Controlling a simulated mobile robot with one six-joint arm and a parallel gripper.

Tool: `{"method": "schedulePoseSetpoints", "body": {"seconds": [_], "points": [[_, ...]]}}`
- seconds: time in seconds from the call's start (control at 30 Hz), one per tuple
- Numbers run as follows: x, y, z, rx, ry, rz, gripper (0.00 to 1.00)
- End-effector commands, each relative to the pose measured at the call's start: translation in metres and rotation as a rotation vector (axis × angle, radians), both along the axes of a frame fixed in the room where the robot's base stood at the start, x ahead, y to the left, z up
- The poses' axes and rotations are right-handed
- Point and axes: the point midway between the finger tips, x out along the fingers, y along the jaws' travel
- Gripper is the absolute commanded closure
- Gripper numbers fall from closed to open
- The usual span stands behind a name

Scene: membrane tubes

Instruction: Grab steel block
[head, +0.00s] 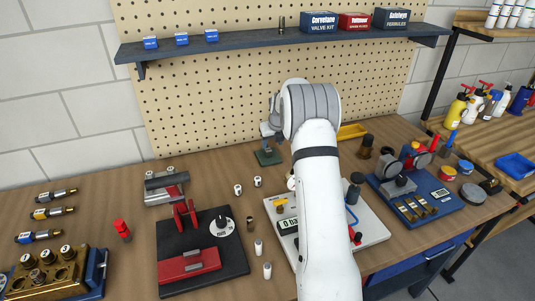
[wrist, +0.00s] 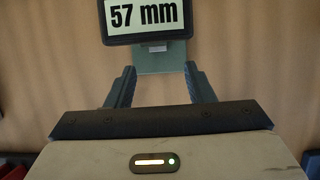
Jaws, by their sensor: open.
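In the wrist view my gripper (wrist: 159,67) is open, its two teal fingers apart with nothing between them. Just beyond the fingertips is a green stand (wrist: 160,64) under a dark display (wrist: 147,18) reading "57 mm". A small pale grey piece (wrist: 154,49), which may be the steel block, shows at the stand, below the display; most of it is hidden. In the head view a small stand with a green base (head: 269,157) is left of my arm, near the pegboard.
On the bench are a black plate with red parts (head: 190,265), a white panel with a display (head: 372,230), a blue fixture (head: 435,209) and a brass rack (head: 45,275). Small vials stand between them. A dark shelf (head: 245,45) hangs above. Bare wood lies left of the green stand.

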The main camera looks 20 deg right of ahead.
Motion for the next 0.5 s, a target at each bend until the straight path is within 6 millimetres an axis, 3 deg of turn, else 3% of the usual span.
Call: {"method": "schedulePoseSetpoints", "body": {"seconds": [0.5], "points": [[0.023, 0.002, -0.057, 0.003, 0.004, -0.004, 0.52]]}}
